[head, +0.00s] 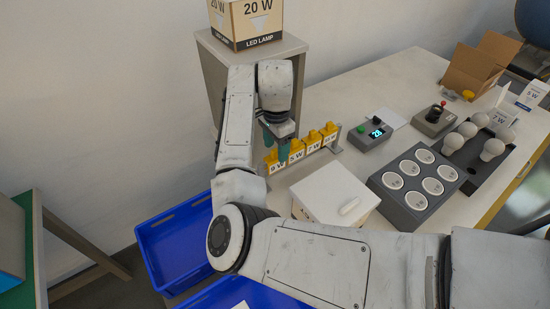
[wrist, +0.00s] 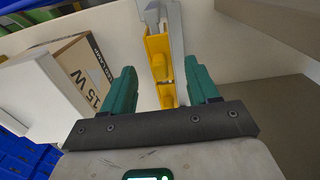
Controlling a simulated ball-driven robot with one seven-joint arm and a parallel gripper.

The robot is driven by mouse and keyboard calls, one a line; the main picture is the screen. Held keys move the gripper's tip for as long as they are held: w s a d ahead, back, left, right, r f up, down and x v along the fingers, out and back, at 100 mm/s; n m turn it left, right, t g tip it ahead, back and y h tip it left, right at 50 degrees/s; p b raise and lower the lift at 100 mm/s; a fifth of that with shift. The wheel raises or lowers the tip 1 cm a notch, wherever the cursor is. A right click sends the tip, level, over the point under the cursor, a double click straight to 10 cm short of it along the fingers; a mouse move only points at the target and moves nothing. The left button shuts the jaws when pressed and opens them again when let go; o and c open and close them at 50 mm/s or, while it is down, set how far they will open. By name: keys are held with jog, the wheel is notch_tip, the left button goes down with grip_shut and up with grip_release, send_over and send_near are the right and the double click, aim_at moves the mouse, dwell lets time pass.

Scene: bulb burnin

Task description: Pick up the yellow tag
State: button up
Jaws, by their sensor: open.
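Several yellow tags with white wattage labels (head: 313,143) hang in a row on a grey rail. They also show end-on in the wrist view (wrist: 158,50). My gripper (head: 276,142) is open at the left end of the row, with its teal fingers pointing down. In the wrist view, the fingers of my gripper (wrist: 161,82) stand apart on either side of the yellow row, with a gap visible on both sides. The gripper and arm partly cover the leftmost tag. I cannot tell whether a finger touches a tag.
A grey cabinet (head: 212,65) bearing a 20 W carton (head: 245,20) stands close behind my gripper. A white box (head: 335,188) is in front of the rail. A display device (head: 368,136), a grey socket block (head: 405,208) and bulbs lie rightward. A blue bin (head: 175,243) is lower left.

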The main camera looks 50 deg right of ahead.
aim_at(276, 156)
jog(key=shift+f+p, duration=0.65)
jog(key=shift+f, duration=2.35)
jog(key=shift+c, duration=0.2)
jog(key=c, duration=1)
jog(key=shift+r, duration=0.1)
